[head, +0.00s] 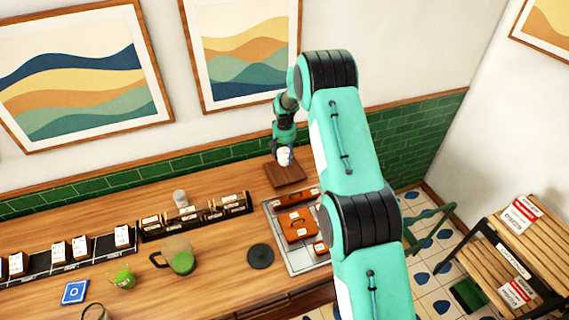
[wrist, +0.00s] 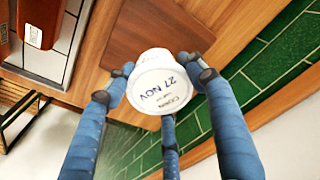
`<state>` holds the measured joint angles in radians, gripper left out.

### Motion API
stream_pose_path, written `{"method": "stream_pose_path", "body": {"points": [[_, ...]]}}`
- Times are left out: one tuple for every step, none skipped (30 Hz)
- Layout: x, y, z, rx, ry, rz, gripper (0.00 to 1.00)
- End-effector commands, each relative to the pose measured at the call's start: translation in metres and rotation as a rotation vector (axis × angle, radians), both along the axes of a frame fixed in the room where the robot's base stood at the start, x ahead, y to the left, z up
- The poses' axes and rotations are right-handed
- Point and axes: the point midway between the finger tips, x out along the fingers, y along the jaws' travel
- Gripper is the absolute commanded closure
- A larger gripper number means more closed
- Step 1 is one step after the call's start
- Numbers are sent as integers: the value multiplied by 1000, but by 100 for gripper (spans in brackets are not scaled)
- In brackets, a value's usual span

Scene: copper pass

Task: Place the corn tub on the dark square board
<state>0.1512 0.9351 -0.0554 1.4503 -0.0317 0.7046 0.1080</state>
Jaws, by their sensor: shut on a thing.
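The corn tub (head: 285,157) is small and white. In the wrist view its lid (wrist: 160,90) faces me and reads "27 NOV" and "CORN". My gripper (head: 284,151) points down at the back of the counter, and its blue fingers (wrist: 157,85) are closed around the tub. The dark square board (head: 287,176) is brown and lies flat beneath the tub; it also shows behind the tub in the wrist view (wrist: 150,30). I cannot tell whether the tub touches the board. The tub's underside is hidden.
A metal tray (head: 276,222) with brown blocks lies just in front of the board. A black rack (head: 190,216) of labelled containers, a green-filled jug (head: 181,258) and a dark disc (head: 260,256) are to the left. The green tiled wall (head: 215,156) is close behind.

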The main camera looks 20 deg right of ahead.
Motion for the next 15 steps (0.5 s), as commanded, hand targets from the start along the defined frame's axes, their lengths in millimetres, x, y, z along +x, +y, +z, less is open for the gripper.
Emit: {"method": "stream_pose_path", "body": {"points": [[0,0,-5,0,1,0,77],[0,0,-7,0,1,0,77],[0,0,-10,0,0,0,77],[0,0,-11,0,-1,0,77],[1,0,-11,0,-1,0,77],[1,0,-12,0,-2,0,77],[1,0,-12,0,-2,0,77],[1,0,-12,0,-2,0,77],[1,0,-12,0,-1,0,77],[0,0,-12,0,-1,0,77],[0,0,-12,0,-1,0,77],[0,0,-12,0,-1,0,77],[0,0,-12,0,-1,0,77],[0,0,-12,0,-1,0,77],[0,0,-13,0,0,0,77]]}}
